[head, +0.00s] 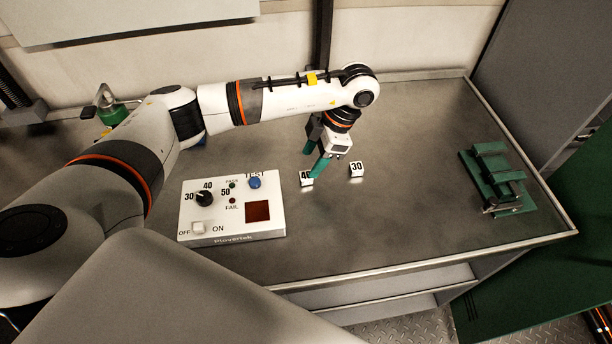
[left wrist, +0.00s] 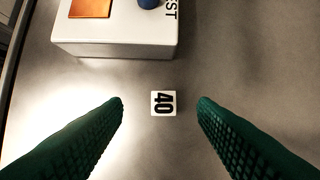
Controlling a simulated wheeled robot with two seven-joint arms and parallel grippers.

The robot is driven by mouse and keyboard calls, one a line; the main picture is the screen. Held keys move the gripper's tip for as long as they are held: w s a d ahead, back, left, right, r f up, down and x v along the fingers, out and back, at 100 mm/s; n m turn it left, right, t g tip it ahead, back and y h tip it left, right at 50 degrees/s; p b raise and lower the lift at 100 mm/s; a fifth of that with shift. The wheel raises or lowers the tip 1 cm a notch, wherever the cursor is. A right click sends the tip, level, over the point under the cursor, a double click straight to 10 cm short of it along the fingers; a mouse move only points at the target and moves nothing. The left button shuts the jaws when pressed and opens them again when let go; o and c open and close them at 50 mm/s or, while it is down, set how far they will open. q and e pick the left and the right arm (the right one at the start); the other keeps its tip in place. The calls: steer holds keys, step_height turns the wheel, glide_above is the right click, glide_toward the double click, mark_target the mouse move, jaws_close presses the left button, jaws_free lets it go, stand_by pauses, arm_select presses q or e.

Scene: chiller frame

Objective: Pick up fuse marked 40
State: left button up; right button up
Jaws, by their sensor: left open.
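The fuse marked 40 (head: 306,179) is a small white cube with black digits, lying on the grey worktop. In the left wrist view the fuse (left wrist: 163,103) sits centred between the two green fingers, apart from both. My left gripper (head: 316,165) is open above the fuse, and one green finger partly covers it in the head view. The gripper (left wrist: 161,103) also shows open and empty in the left wrist view. A similar fuse marked 30 (head: 356,169) lies to its right. My right gripper is not in view.
A white tester box (head: 220,228) with a knob, a blue TEST button and a dark red square stands left of the fuses. A green fixture (head: 497,178) stands at the right end of the worktop. The worktop (head: 420,170) between is clear. A green-based device (head: 112,113) stands at back left.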

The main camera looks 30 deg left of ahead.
mark_target(301, 176)
arm_select(q)
steer(key=shift+a+f, duration=0.2)
steer(key=shift+f, duration=0.3)
steer(key=shift+p+x, duration=0.55)
steer(key=shift+x, duration=2)
steer(key=c, duration=1.1)
